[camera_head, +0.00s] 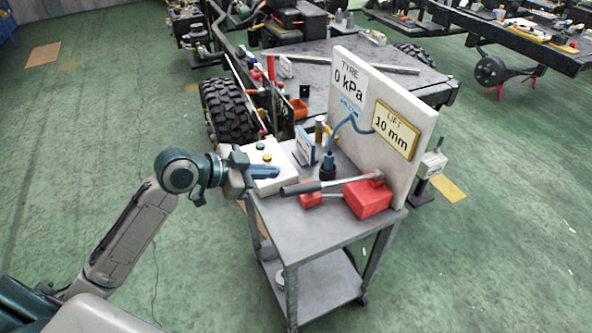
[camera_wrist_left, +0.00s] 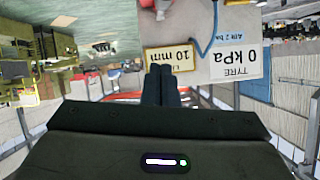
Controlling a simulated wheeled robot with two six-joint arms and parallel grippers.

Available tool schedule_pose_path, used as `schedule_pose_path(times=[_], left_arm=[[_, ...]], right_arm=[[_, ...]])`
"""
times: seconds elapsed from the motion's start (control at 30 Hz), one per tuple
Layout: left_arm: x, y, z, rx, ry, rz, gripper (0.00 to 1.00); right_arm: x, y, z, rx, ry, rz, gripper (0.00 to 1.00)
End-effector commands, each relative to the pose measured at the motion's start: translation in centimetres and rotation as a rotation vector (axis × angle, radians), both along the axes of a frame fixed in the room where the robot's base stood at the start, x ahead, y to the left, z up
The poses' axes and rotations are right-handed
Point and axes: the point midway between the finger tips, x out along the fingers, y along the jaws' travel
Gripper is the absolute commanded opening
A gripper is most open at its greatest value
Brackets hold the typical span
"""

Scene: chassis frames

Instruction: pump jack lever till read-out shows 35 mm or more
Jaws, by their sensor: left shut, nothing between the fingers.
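The red jack (camera_head: 366,197) sits on the grey cart's top. Its lever (camera_head: 335,184) has a dark grip at its left end and lies nearly level, pointing left over the cart. The lift read-out (camera_head: 394,130) shows 10 mm on the white board; it also shows upside down in the left wrist view (camera_wrist_left: 169,58). My left gripper (camera_head: 275,172) is shut and empty, to the left of the lever's grip and apart from it, near a white box with buttons. In the left wrist view the closed fingers (camera_wrist_left: 161,86) point toward the board. My right gripper is not in view.
The white board (camera_head: 342,62) also carries a tyre sign reading 0 kPa. The white button box (camera_head: 268,160), a blue-and-white block (camera_head: 305,146) and a blue-hosed fitting (camera_head: 328,165) stand on the cart (camera_head: 312,222). A chassis with a wheel (camera_head: 229,110) is behind. Green floor is free at left.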

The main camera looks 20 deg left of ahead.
Motion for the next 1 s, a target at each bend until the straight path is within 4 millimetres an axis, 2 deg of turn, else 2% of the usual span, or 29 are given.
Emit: schedule_pose_path(times=[0.1, 0.57, 1.0], left_arm=[[0.1, 0.0, 0.3, 0.004, 0.005, 0.003, 0.0], [0.4, -0.2, 0.1, 0.002, 0.005, 0.003, 0.0], [3.4, -3.0, -1.8, -0.002, 0.007, 0.003, 0.0]], right_arm=[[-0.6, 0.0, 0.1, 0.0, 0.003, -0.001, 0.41], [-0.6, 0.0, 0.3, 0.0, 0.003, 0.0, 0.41], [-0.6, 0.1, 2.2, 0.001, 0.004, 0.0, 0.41]])
